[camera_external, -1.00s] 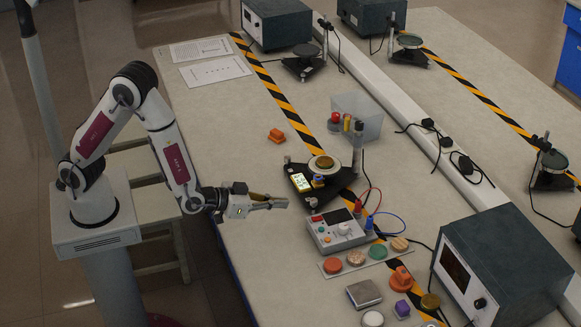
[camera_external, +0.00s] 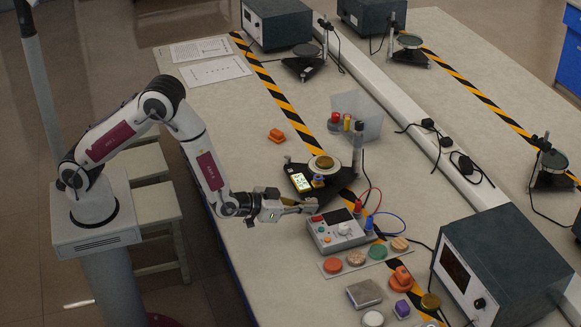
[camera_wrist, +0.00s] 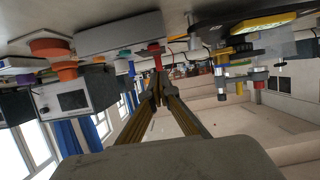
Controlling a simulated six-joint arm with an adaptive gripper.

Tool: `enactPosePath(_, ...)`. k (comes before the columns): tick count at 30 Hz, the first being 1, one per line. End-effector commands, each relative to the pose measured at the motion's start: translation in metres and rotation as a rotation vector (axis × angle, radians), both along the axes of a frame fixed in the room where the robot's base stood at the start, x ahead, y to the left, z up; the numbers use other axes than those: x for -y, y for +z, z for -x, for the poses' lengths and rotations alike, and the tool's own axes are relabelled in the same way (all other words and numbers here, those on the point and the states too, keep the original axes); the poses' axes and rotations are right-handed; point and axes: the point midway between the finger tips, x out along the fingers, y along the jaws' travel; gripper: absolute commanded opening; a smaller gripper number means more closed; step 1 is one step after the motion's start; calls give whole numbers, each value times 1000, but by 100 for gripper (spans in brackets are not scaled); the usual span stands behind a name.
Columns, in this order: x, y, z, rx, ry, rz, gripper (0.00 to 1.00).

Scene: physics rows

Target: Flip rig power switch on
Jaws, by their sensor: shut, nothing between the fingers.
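The rig power unit (camera_external: 340,240) is a light grey box with a dark display, knobs and leads, on the near part of the bench. A small red part (camera_external: 317,218), perhaps the power switch, sits at its upper left corner; its on or off position is too small to tell. My gripper (camera_external: 311,206) is shut and empty, its tips just above and left of that corner. In the wrist view, which looks upside down, the fingertips (camera_wrist: 157,92) meet below a red part (camera_wrist: 154,48). Whether they touch it I cannot tell.
The black rig base (camera_external: 330,185) with a round platform stands just behind the tips. Red and blue leads (camera_external: 392,215) rise from the unit's right. A strip of coloured discs (camera_external: 355,258) lies in front. An orange block (camera_external: 276,135) lies farther back; bench around it is clear.

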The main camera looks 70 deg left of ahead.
Motion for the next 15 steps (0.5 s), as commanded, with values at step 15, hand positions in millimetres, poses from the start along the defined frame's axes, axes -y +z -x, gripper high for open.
enactPosePath(15,1,-29,4,1,-1,1,0)
